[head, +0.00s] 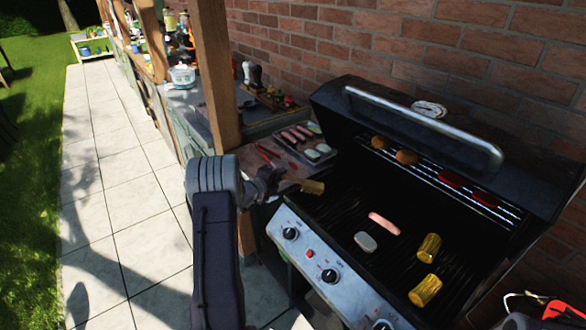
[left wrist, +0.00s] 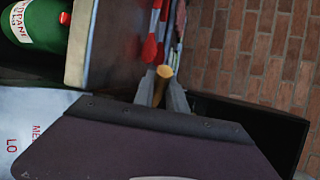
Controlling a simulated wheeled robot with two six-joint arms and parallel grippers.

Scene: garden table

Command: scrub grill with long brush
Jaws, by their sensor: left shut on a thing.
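My left gripper (head: 272,180) is shut on the brush (head: 305,185), at the left edge of the grill. A tan wooden part of the brush sticks out to the right, over the left end of the grate. In the left wrist view the brush's round wooden end (left wrist: 164,72) shows between the two fingers; the rest is hidden. The grill (head: 345,288) has its lid open. On its dark grate (head: 335,208) lie a pink sausage (head: 383,223), a pale patty (head: 365,242) and two yellow corn pieces (head: 428,248).
A side counter (head: 250,160) left of the grill holds a tray of sausages and patties (head: 298,140) and red-handled tools (head: 268,157). A warming rack (head: 430,172) holds several food pieces. A wooden post (head: 217,80) stands nearby. The grate's left part is bare.

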